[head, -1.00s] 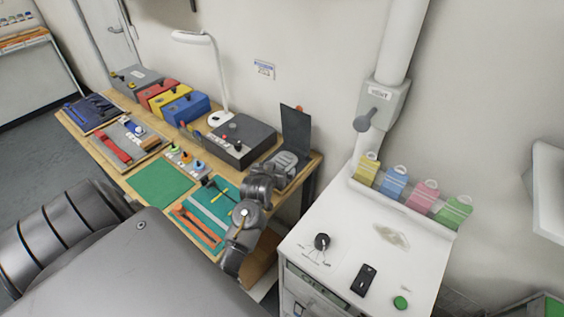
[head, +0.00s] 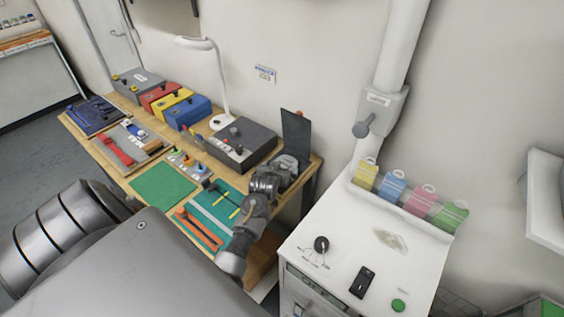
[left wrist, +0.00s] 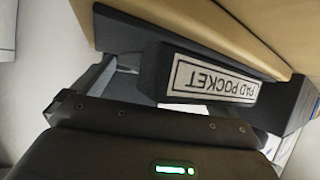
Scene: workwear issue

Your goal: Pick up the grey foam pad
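My left gripper (head: 286,165) is at the right end of the bench, close in front of an upright dark panel (head: 296,135). In the left wrist view a dark block labelled PAD POCKET (left wrist: 213,80) lies just beyond the gripper's palm, its lettering upside down. A grey finger shows at the left end of the palm, with a gap across the middle, so the gripper looks open. I cannot make out the grey foam pad for certain; the gripper or pocket may hide it. My right gripper is not in view.
A dark control box (head: 240,143) and a white lamp (head: 222,121) stand beside the panel. A green mat (head: 163,187) and a teal tray (head: 208,215) with tools lie nearer. A white cabinet (head: 335,222) stands right of the bench, with coloured tags above it.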

